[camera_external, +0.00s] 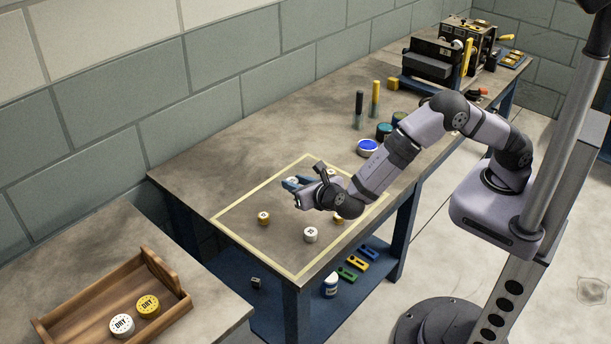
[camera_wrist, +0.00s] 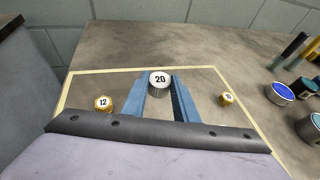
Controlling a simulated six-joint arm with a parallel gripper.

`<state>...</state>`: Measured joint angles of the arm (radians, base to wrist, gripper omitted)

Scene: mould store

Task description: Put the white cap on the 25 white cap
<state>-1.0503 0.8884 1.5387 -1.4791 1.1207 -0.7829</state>
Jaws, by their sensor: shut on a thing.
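My gripper (camera_external: 291,183) has two blue fingers, shut on a white cap marked 20 (camera_wrist: 160,80) over the taped area of the bench. The cap sits upright between the fingertips in the wrist view. I cannot tell whether it touches the bench. Another white cap (camera_external: 310,235) stands inside the tape near the front corner, apart from my gripper; its number is too small to read. No cap that reads 25 is legible in either view.
Brass-coloured caps stand at the sides, one marked 12 (camera_wrist: 104,103) and another at right (camera_wrist: 227,98). Blue-topped (camera_external: 367,147) and dark round containers stand to the right. A wooden tray (camera_external: 95,290) on the near table holds white and yellow DRY lids. Bare bench lies behind the tape.

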